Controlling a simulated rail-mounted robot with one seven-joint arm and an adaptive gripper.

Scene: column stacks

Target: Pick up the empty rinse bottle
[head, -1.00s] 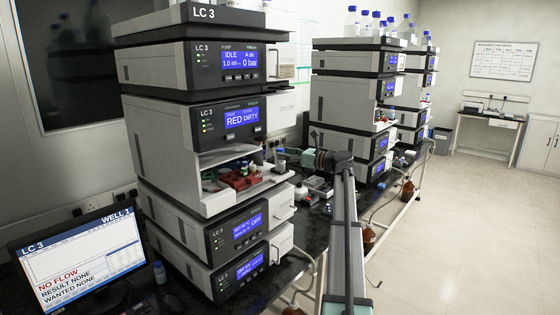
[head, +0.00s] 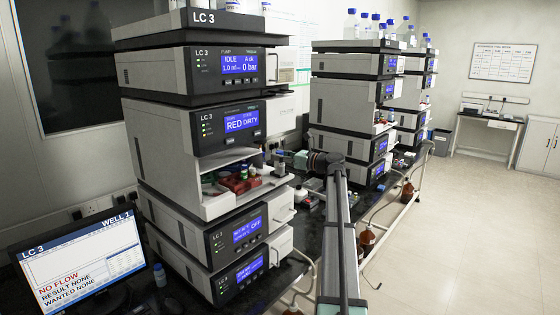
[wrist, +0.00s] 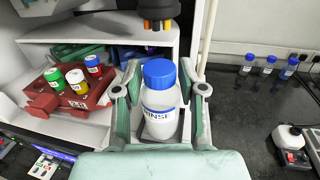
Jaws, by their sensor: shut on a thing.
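The rinse bottle (wrist: 160,118) is a whitish bottle with a blue cap and a label reading RINSE. In the wrist view it stands upright between the two fingers of my gripper (wrist: 161,98), which is shut on it. It is in front of the open bay of the LC 3 stack. In the head view my gripper (head: 287,160) is small at the bay's right side, and the bottle is hard to make out there. Whether the bottle holds liquid is not clear.
A dark nozzle (wrist: 157,10) with orange marks hangs just beyond the bottle. Several small blue-capped bottles (wrist: 268,66) stand on the black bench to the right, with clear bench between.

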